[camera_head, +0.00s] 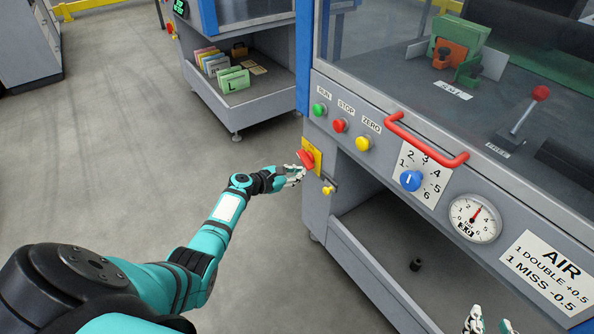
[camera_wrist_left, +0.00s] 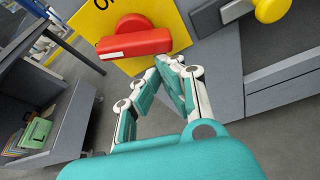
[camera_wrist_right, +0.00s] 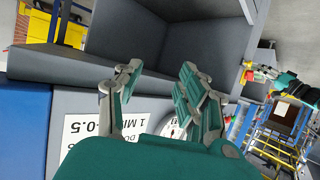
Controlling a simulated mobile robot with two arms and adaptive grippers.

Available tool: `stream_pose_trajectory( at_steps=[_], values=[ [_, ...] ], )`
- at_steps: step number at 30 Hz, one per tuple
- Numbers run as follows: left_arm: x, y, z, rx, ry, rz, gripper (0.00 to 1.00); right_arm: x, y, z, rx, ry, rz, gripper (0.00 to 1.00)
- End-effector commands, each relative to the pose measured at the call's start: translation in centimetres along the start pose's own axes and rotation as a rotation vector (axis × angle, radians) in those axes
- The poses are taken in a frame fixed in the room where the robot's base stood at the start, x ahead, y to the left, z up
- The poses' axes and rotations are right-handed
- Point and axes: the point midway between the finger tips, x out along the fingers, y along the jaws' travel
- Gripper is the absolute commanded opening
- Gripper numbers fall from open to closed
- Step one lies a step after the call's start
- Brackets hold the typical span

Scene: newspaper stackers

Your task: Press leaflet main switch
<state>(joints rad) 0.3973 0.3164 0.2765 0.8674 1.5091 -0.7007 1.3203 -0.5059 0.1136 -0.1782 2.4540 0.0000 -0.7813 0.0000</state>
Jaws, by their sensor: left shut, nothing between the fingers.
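The main switch is a red rotary handle (camera_head: 305,158) on a yellow plate (camera_head: 317,152), at the left end of the machine's grey front panel. In the left wrist view the red handle (camera_wrist_left: 135,43) lies across the yellow plate (camera_wrist_left: 92,18), roughly level with a slight tilt. My left gripper (camera_head: 302,174) is shut and empty, with its fingertips just below the handle. I cannot tell whether they touch it. My right gripper (camera_head: 490,318) is open and empty at the bottom right, in front of the machine, with its fingers apart in the right wrist view (camera_wrist_right: 160,80).
Green (camera_head: 320,109), red (camera_head: 339,125) and yellow (camera_head: 363,144) buttons sit above the switch. A yellow knob (camera_head: 327,190) is just below it. A red handrail (camera_head: 425,140), blue dial (camera_head: 411,181) and gauge (camera_head: 475,218) are further right. Open floor (camera_head: 110,130) lies left.

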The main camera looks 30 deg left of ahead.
Motion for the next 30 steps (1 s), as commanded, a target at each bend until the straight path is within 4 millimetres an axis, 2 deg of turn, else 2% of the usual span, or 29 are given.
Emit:
stream_pose_trajectory(
  at_steps=[11,21,30],
  values=[
    [-0.1,-0.3,0.4,-0.107,-0.001,-0.037,0.0,-1.4,0.6,4.0,0.001,-0.229,0.014,0.4],
    [-0.2,-0.7,0.6,-0.249,-0.001,-0.087,0.0,-4.3,1.2,8.6,0.007,-0.491,0.029,0.4],
    [-0.2,-0.8,0.6,-0.299,0.0,-0.105,0.0,-5.5,1.4,10.0,0.009,-0.579,0.034,0.4]
  ],
)
